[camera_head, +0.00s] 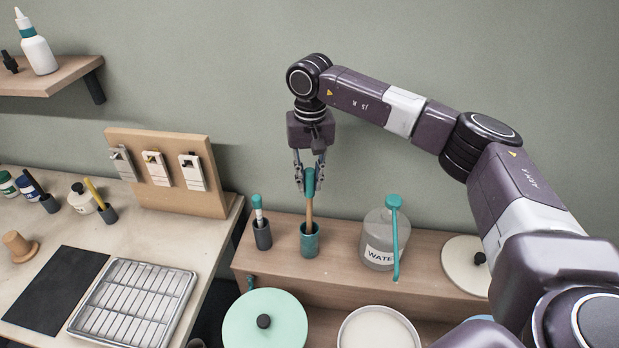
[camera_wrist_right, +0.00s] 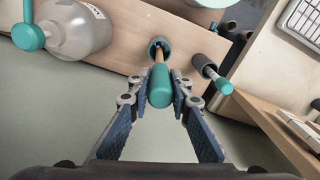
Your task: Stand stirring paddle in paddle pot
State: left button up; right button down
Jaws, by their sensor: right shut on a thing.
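The stirring paddle has a teal grip (camera_head: 310,182) and a wooden shaft (camera_head: 309,208). Its lower end is inside the teal paddle pot (camera_head: 309,243) on the wooden shelf, and it stands nearly upright. My right gripper (camera_head: 309,178) is above the pot, shut on the paddle's teal grip. In the right wrist view the paddle grip (camera_wrist_right: 160,86) lies between the fingers, with the shaft running into the pot (camera_wrist_right: 158,46). The paddle's bottom end is hidden inside the pot. My left gripper is not in view.
A dark pot with a teal-topped tool (camera_head: 262,232) stands just left of the paddle pot. A water bottle (camera_head: 378,240) with a teal dipper stands to the right. A lidded green vessel (camera_head: 264,318) is in front. Bare shelf (camera_head: 340,245) lies between pot and bottle.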

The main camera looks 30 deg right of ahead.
jog(key=shift+f, duration=0.15)
jog(key=c, duration=1.8)
grip_release()
jog(key=shift+o, duration=0.2)
jog(key=shift+r, duration=0.45)
notch_tip(320, 180, up, 12)
jog(key=b, duration=0.3)
jog(key=shift+f, duration=0.25)
